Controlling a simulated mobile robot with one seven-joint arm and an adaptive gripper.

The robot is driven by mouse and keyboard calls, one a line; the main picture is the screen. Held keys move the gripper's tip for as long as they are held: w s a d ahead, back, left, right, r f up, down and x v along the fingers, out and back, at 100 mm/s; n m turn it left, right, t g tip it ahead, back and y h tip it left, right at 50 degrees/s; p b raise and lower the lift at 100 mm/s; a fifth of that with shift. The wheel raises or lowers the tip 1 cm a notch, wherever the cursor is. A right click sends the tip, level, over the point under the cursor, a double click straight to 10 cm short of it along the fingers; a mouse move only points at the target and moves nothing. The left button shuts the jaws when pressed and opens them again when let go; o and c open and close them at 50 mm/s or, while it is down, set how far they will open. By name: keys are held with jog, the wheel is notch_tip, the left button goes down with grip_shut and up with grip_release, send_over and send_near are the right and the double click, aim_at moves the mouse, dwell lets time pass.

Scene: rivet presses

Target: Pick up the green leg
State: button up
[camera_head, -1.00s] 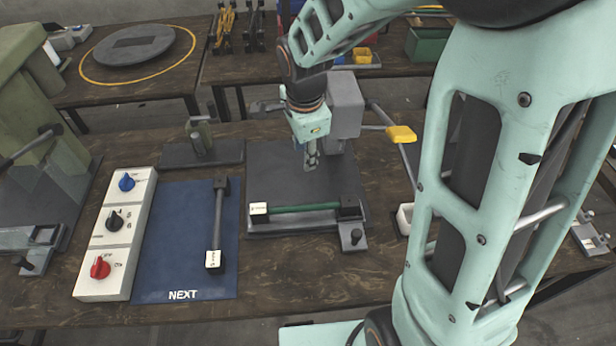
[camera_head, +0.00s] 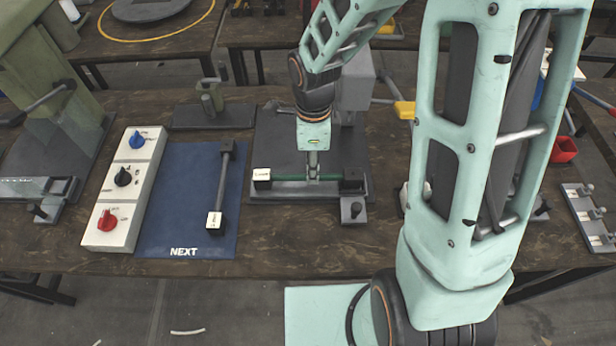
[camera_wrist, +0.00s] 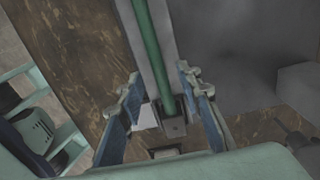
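The green leg (camera_head: 290,178) lies level across the front of the grey press base plate (camera_head: 270,140). It has a white labelled block at its left end and a black block at its right end. My gripper (camera_head: 313,174) is above the leg's middle in the head view. In the wrist view the two fingers of my gripper (camera_wrist: 160,88) are spread wide apart. The green leg (camera_wrist: 151,45) runs between them, with an end block showing near the fingers. I cannot tell whether the fingers touch it.
A similar leg with a grey rod (camera_head: 222,185) lies on the blue NEXT mat (camera_head: 165,200). A white control box (camera_head: 122,195) with blue, black and red knobs stands left of the mat. The grey press column (camera_head: 357,90) rises close behind my gripper.

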jog(key=shift+s+f, duration=0.1)
jog(key=shift+f, duration=2.3)
grip_shut()
